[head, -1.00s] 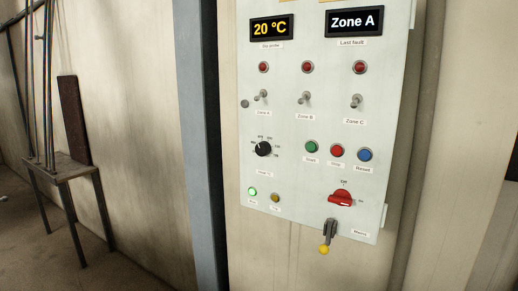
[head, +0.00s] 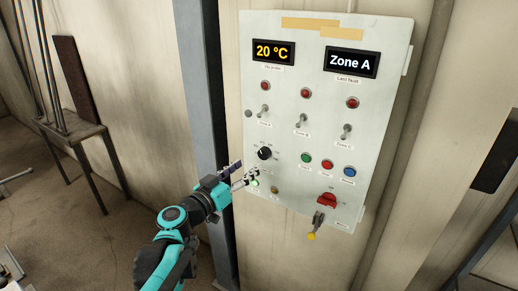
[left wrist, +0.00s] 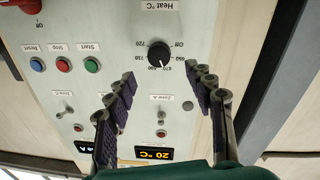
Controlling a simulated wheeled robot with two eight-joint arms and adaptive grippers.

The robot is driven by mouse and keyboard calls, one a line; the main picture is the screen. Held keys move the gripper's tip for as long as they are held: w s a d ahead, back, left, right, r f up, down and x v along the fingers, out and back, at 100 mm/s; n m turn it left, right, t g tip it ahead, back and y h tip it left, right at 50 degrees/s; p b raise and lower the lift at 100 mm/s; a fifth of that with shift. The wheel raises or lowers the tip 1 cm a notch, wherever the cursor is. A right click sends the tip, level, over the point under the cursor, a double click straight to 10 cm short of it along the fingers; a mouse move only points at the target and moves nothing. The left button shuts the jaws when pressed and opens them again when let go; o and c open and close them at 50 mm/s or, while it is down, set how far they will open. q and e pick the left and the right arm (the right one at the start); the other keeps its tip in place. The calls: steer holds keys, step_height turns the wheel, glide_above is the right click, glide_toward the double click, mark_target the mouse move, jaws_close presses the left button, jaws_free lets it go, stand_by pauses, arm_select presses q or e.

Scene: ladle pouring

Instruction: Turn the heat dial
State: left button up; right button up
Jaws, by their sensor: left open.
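The heat dial (head: 265,153) is a round black knob with a white pointer mark, at the lower left of the grey control panel (head: 300,185). In the left wrist view the heat dial (left wrist: 159,54) appears upside down, with temperature numbers and "Off" around it. My left gripper (head: 242,170) is beside the panel's left edge, just below and left of the dial. In the left wrist view my left gripper (left wrist: 166,84) is open, its two dark ridged fingers spread apart with the dial beyond and between their tips. Nothing is between the fingers. My right gripper is not in view.
Toggle switches (head: 301,120) and red lamps sit above the dial. Green, red (head: 327,165) and blue buttons are to its right. A red rotary switch (head: 327,200) and a yellow-tipped lever (head: 312,236) are lower right. A grey post (head: 203,110) stands left of the panel.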

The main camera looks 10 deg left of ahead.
mark_target(262, 156)
arm_select(q)
steer(key=x, duration=0.7)
steer(key=shift+d+f, duration=0.1)
steer(key=c, duration=1.2)
